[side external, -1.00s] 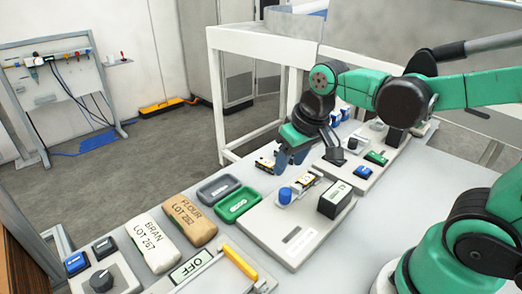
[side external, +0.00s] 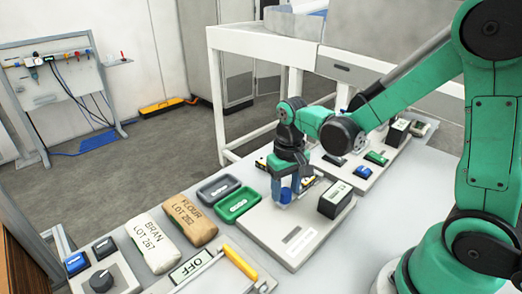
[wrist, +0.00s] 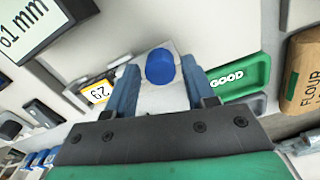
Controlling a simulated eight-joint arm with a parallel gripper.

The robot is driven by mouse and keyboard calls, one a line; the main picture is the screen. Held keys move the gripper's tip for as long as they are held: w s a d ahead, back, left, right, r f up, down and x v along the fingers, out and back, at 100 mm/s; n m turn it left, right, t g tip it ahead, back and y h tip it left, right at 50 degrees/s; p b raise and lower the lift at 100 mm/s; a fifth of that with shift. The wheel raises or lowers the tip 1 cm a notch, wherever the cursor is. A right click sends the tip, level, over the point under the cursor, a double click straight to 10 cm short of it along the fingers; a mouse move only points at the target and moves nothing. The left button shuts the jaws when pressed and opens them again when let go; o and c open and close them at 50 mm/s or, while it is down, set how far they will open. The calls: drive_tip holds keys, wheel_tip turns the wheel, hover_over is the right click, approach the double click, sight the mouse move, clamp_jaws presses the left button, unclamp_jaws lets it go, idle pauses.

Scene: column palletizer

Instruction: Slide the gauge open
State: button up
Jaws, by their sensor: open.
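The gauge stands on a light grey plate (side external: 262,232). Its round blue knob (wrist: 160,66) sits between the two blue fingers of my gripper (wrist: 159,78) in the wrist view. The fingers are open, one on each side of the knob, with visible gaps. In the side view my gripper (side external: 287,190) points down over the knob and partly hides it and the gauge. A part with a yellow label (wrist: 98,92) lies left of the fingers. The dark readout box (side external: 335,200) stands to the right on the plate; its display (wrist: 35,25) reads partly "01 mm".
A green tray (side external: 237,203) marked GOOD and a dark grey tray (side external: 218,188) lie left of the plate. Flour (side external: 190,221) and bran (side external: 155,241) bags lie farther left. A yellow-handled lever (side external: 239,264) stands in front. A panel with blue and green switches (side external: 375,158) is behind.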

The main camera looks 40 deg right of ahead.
drive_tip(key=shift+f, duration=0.15)
clamp_jaws()
idle(1.4)
